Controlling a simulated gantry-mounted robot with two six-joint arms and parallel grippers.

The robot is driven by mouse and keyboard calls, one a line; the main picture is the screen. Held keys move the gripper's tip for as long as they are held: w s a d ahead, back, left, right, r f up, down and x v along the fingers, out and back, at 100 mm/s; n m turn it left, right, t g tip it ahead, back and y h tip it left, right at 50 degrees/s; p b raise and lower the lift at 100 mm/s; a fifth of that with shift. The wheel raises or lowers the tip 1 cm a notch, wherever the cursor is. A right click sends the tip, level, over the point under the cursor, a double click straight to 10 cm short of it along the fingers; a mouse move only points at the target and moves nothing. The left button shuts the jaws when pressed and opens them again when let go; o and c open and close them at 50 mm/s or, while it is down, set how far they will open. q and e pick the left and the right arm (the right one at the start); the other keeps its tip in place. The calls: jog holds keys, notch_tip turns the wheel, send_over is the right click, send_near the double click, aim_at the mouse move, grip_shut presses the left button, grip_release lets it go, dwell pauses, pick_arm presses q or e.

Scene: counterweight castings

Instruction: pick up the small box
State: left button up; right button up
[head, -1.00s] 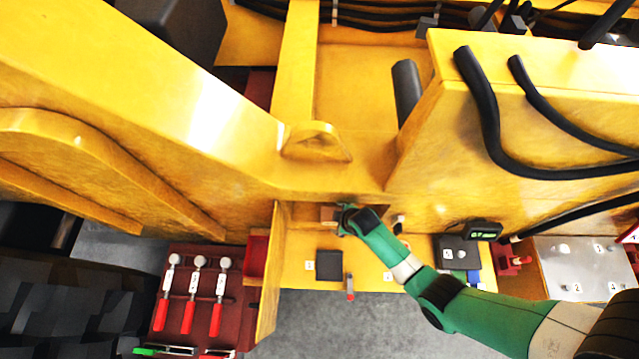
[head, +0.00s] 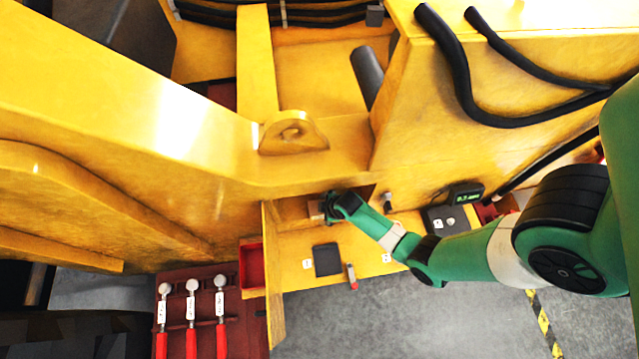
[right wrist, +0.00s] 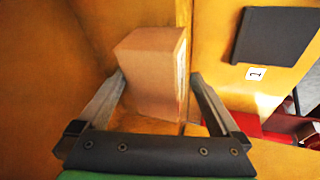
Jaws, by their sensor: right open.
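The small box (right wrist: 150,70) is a plain brown carton in the right wrist view, standing in a corner against yellow walls. In the head view it is a small brown patch (head: 316,210) on the yellow ledge, partly hidden by my right gripper (head: 327,206). In the right wrist view my right gripper (right wrist: 158,82) is open, with one finger on each side of the box. The left finger is close to the box; I cannot tell if it touches. A gap shows at the right finger. My left gripper is not in view.
A black square pad (head: 327,260) and a red-tipped marker (head: 351,276) are on the ledge. An upright yellow plate (head: 274,285) stands left of them, beside a red bin (head: 250,267). Red-handled tools (head: 191,318) lie at lower left. A small display (head: 466,195) is at right.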

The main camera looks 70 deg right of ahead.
jog(key=shift+f, duration=0.2)
dwell(0.4)
grip_shut()
dwell(0.5)
